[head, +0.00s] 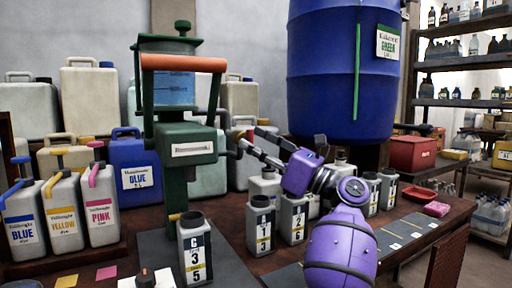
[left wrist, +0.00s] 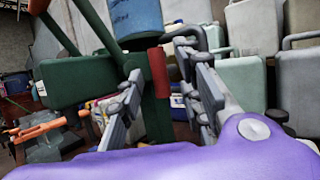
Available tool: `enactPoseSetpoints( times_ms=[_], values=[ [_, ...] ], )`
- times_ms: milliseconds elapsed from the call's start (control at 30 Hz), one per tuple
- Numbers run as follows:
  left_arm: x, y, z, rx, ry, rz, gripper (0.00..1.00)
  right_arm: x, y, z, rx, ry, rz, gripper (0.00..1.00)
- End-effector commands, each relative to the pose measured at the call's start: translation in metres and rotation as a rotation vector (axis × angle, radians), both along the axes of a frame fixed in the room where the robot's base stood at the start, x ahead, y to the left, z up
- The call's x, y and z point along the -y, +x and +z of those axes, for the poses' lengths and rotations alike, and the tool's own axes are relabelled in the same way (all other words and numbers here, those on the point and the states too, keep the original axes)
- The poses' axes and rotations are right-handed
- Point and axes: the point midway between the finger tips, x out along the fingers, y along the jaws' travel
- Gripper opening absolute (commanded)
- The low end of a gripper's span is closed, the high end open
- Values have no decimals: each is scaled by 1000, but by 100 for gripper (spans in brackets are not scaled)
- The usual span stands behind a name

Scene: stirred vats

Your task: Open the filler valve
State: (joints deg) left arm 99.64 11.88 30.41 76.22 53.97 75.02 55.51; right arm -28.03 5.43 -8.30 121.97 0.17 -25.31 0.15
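The filler is a green stand with a green body (head: 187,143), a blue-tinted tank (head: 174,88) and an orange crossbar handle (head: 183,63). In the left wrist view its green body (left wrist: 75,82) is at left. An upright red grip (left wrist: 157,73) shows beside it. My left gripper (head: 257,143), on the purple arm, is just right of the filler body. Its fingers are apart in the left wrist view (left wrist: 163,72), with the red grip appearing between them; contact cannot be told. My right gripper is not in view.
A grey bottle (head: 196,249) marked 3 and 5 stands in front of the filler. Dye jugs (head: 62,210) stand at left. A large blue barrel (head: 338,70) hangs over the table at the back.

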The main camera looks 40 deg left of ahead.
Motion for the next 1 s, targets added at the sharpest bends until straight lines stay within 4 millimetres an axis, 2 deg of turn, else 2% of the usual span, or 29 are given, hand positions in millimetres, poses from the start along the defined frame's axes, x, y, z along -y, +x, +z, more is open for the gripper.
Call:
enactPoseSetpoints(
  times_ms=[167, 267, 700, 833, 1000],
  values=[
    [1, 1, -1, -1, 1, -1, 33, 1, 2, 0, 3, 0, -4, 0],
    [8, 3, -4, -2, 1, -2, 33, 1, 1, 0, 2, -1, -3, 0],
    [87, 19, -36, -3, -1, -3, 33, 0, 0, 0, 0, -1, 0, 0],
    [102, 21, -41, -1, 1, -1, 33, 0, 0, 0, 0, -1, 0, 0],
    [109, 22, -45, 0, 0, -1, 33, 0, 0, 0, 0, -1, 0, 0]
  ],
)
